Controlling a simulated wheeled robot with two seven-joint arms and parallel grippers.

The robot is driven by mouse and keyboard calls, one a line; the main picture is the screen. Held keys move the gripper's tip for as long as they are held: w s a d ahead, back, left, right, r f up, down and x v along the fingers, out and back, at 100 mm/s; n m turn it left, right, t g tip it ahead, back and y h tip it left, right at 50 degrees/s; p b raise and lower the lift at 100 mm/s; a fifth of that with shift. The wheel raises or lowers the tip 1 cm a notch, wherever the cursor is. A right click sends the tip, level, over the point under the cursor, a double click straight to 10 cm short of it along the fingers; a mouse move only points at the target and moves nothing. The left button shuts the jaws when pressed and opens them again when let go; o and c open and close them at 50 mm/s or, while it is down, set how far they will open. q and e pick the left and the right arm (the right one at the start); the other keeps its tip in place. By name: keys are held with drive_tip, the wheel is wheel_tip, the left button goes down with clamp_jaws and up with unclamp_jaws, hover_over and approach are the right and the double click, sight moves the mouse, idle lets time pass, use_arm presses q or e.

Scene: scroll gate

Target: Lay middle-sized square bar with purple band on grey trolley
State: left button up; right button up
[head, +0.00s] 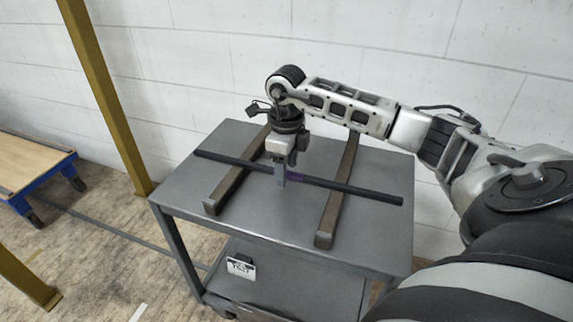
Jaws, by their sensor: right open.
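The dark square bar (350,188) with a purple band (296,177) lies across two brown bearers on top of the grey trolley (270,215). My right gripper (281,178) is open and points down at the bar, just left of the purple band. Its fingers overlap the bar in the picture; I cannot tell whether they touch it. My left gripper is out of view.
The two bearers (229,187) (329,225) run front to back on the trolley top. A yellow post (105,95) stands behind left. A blue trolley with a wooden top (28,165) stands far left.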

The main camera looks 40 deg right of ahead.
idle(0.5)
drive_tip(key=shift+r+p, duration=0.35)
drive_tip(key=shift+r, duration=0.15)
wheel_tip(320, 180, up, 3)
drive_tip(key=shift+f+p, duration=0.15)
drive_tip(key=shift+p, duration=0.95)
drive_tip(key=shift+r+p, duration=0.3)
drive_tip(key=shift+r, duration=0.1)
drive_tip(key=shift+r+p, duration=0.5)
drive_tip(key=shift+r, duration=0.15)
drive_tip(key=shift+r+p, duration=0.8)
drive_tip(key=shift+r, duration=0.15)
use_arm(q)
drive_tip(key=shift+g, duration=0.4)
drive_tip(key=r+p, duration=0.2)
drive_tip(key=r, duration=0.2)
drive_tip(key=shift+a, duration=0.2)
use_arm(e)
wheel_tip(320, 180, up, 2)
drive_tip(key=shift+r, duration=0.25)
